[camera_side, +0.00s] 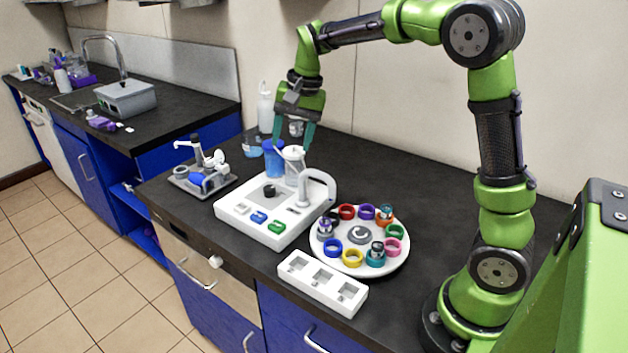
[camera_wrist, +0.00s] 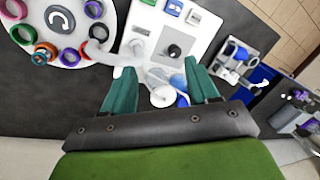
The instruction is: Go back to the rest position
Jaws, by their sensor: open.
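My gripper (camera_side: 294,135) hangs from my green arm above the back of the white bioreactor unit (camera_side: 262,231), pointing down. In the wrist view its two teal fingers (camera_wrist: 161,92) are spread apart with nothing clamped between them. A small white-topped vessel (camera_wrist: 163,96) shows below and between the fingers.
A round white carousel (camera_side: 318,257) with several coloured rings stands right of the unit. A white block with square wells (camera_side: 322,284) lies in front. A blue bottle (camera_side: 273,158), a white bottle (camera_side: 265,108) and a grey tray device (camera_side: 203,181) stand nearby. Counter behind the carousel is clear.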

